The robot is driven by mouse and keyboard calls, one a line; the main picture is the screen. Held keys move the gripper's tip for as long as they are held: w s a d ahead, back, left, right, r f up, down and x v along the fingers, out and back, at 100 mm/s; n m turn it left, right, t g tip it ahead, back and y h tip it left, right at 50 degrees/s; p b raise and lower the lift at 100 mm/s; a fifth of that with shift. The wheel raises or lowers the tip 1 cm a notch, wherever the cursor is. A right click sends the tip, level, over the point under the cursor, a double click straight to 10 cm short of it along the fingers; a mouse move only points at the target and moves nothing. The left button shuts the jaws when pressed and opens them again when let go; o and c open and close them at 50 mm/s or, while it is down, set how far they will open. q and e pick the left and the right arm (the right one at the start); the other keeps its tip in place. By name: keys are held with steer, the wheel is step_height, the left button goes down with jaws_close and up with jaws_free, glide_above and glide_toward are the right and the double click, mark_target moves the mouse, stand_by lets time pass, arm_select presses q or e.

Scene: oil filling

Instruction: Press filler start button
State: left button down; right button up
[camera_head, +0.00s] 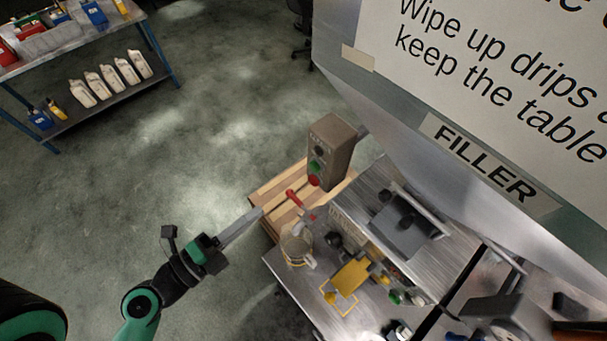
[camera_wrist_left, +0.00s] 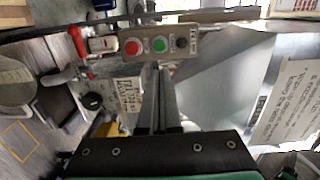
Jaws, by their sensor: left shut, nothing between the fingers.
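The filler's control box (camera_head: 333,150) is a grey-brown post with a green button (camera_head: 314,166), a red button (camera_head: 313,180) below it and a dark knob (camera_head: 319,151) above. In the left wrist view the green button (camera_wrist_left: 159,44) sits between the red button (camera_wrist_left: 132,47) and the dark knob (camera_wrist_left: 181,42). My left gripper (camera_head: 259,212) is shut and empty, left of and apart from the box. In the left wrist view its fingertips (camera_wrist_left: 155,68) appear just below the green button, pointing toward it. My right gripper is not in view.
A red-handled lever (camera_head: 293,198) stands between my left gripper and the box. A clear jug (camera_head: 297,249) and a yellow plate (camera_head: 352,274) are at the metal table's near side. The hopper marked FILLER (camera_head: 485,160) overhangs at right.

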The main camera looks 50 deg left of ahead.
arm_select(q)
steer(key=shift+w, duration=0.15)
steer(key=b, duration=0.3)
glide_toward(313, 169)
steer(key=w+p, duration=0.1)
steer(key=w, duration=0.2)
steer(key=w+p, duration=0.2)
steer(key=w, duration=0.1)
steer(key=shift+a+r, duration=0.1)
steer(key=shift+a, duration=0.1)
steer(key=shift+w, duration=0.4)
